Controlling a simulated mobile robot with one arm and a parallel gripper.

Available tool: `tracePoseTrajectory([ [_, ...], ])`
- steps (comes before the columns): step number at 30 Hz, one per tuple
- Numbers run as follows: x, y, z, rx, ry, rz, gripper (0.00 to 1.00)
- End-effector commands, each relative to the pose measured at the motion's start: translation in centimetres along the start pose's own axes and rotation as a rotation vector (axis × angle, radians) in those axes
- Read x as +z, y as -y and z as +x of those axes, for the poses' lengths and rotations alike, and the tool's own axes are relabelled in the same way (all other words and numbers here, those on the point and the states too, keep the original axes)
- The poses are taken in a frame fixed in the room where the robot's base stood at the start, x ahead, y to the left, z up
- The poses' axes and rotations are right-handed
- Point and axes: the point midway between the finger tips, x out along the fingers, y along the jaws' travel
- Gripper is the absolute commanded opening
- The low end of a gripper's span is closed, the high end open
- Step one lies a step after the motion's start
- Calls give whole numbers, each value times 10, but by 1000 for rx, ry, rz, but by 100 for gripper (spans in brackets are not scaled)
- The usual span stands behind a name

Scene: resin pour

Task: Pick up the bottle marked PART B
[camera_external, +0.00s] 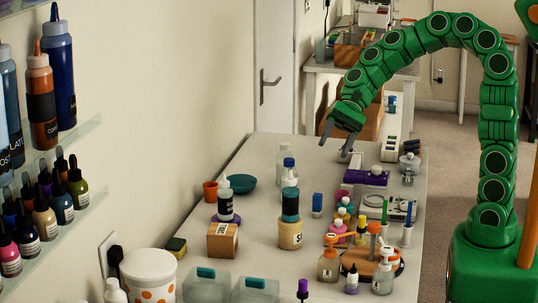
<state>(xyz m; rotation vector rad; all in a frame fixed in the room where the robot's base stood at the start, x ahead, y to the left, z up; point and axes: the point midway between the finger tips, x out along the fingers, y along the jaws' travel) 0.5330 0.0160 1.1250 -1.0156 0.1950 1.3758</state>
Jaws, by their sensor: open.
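No label reading PART B is legible, so I cannot tell which bottle it is. Several bottles stand on the white table (262,190). A clear bottle (284,160) stands at the back, with a blue-capped bottle (289,174) in front of it. A bottle with a dark label (226,206) stands behind a small cardboard box. A bottle with a teal band (290,206) shows behind or above a beige container (290,234). My gripper (336,142) is open and empty, pointing down over the back of the table, to the right of the clear bottle and apart from it.
A teal bowl (242,184), an orange cup (210,192) and the cardboard box (222,240) are on the left. A purple item (366,177) and a scale (388,206) are on the right. Two pump bottles (328,264) (383,276) stand in front. Wall shelves (60,232) hold more bottles.

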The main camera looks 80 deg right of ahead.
Motion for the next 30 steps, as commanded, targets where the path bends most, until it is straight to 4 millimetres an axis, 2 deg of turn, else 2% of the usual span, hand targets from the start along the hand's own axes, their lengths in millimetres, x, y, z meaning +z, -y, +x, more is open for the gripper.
tracePoseTrajectory([
  [3, -37, 21, -9, -96, 23, 156, 61],
  [5, -56, 31, -16, -146, 32, 233, 61],
  [9, -109, 49, -34, -267, 53, 425, 61],
  [13, -161, 56, -53, -374, 79, 605, 61],
  [19, -237, 52, -83, -523, 109, 847, 61],
  [21, -255, 48, -90, -557, 116, 904, 61],
  [24, -271, 45, -96, -589, 124, 955, 61],
  [30, -279, 47, -94, -603, 129, 981, 61],
])
